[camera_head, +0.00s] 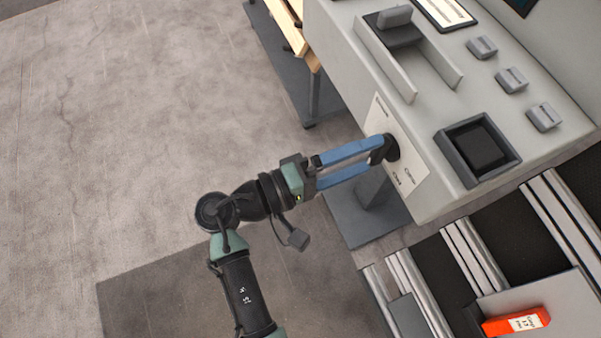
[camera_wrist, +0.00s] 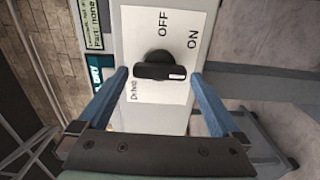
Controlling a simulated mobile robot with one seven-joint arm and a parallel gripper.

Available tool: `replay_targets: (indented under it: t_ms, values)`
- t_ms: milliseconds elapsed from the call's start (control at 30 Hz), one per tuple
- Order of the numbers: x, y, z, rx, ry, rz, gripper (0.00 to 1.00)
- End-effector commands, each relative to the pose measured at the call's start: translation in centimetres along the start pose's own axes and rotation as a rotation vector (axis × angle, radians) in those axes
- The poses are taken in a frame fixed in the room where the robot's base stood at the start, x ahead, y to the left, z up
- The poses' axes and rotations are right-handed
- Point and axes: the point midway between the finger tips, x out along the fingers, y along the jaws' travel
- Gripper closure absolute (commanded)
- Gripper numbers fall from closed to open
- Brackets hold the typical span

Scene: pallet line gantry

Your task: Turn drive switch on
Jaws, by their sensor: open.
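The drive switch is a black rotary knob (camera_wrist: 158,68) on a white label plate (camera_wrist: 135,22) marked OFF, ON and "Drive". In the wrist view its bar lies across the picture, with a small pale mark at its right end. The knob also shows in the head view (camera_head: 391,148) on the front face of the grey console. My gripper (camera_head: 379,152) has blue fingers and reaches the knob from the left. In the wrist view my gripper (camera_wrist: 160,78) is open, with one finger on each side of the knob and gaps between. Its fingertips partly hide the knob in the head view.
The grey console (camera_head: 440,195) carries a slotted lever housing (camera_head: 400,30), several small switches (camera_head: 512,80) and a dark square recess (camera_head: 478,147). A roller conveyor (camera_head: 480,260) with an orange labelled block (camera_head: 516,321) lies at the lower right. Floor at the left is clear.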

Motion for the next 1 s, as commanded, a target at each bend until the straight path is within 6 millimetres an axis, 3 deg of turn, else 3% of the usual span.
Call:
replay_targets:
  t_ms: [300,500,700,1000]
  values:
    - [-7.2,0.1,-0.1,0.000,0.006,0.000,0.00]
    - [-10.2,0.0,-0.1,0.002,0.004,0.000,0.00]
    - [-11.2,0.0,0.0,0.002,0.001,-0.001,0.00]
    - [-11.2,0.0,0.0,0.002,0.001,-0.001,0.00]
